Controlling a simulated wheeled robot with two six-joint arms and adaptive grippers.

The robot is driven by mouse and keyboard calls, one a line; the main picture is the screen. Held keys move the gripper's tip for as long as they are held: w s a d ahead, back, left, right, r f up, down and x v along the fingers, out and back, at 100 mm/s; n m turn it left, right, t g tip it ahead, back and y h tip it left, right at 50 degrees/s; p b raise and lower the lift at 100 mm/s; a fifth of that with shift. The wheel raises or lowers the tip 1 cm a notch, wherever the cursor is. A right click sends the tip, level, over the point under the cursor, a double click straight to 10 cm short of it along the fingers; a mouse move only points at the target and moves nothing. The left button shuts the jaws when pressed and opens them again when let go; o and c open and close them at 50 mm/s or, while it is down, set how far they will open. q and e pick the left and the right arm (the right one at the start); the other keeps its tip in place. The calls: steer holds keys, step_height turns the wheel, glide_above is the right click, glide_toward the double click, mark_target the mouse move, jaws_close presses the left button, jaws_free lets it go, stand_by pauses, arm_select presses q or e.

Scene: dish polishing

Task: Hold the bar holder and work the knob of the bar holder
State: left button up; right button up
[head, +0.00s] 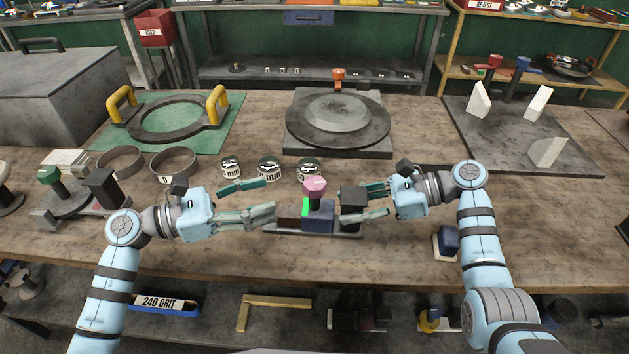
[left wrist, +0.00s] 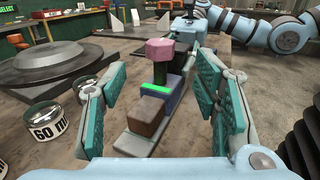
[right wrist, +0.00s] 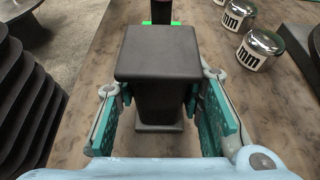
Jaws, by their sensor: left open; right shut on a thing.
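The bar holder stands on the bench in front of me, a grey base plate (head: 345,234) carrying a blue block (head: 320,217), a brown block (head: 290,222) and a dark upright block (head: 352,203). Its pink knob (head: 315,186) sits on a dark post above a bright green strip (head: 306,207). My right gripper (head: 378,202) is shut on the dark upright block, which fills the right wrist view (right wrist: 155,90). My left gripper (head: 268,199) is open and empty, to the left of the knob. In the left wrist view the knob (left wrist: 160,50) shows ahead between the fingers, apart from them.
Several small tins (head: 269,169) stand just behind the bar holder. A round dark plate (head: 338,120) is further back. Another fixture with a green knob (head: 48,175) is at the left. A small blue block (head: 446,240) lies near my right arm. The bench front is mostly clear.

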mark_target(315, 182)
arm_select(q)
steer(key=x, duration=1.1)
steer(key=shift+w+d, duration=0.1)
steer(key=shift+d, duration=0.05)
arm_select(e)
steer(key=shift+w+d, duration=0.1)
arm_select(q)
steer(key=c, duration=1.2)
steer(key=shift+m+g+h, duration=0.4)
steer(key=shift+m+g, duration=0.5)
steer(key=shift+g, duration=0.4)
steer(key=o, duration=1.2)
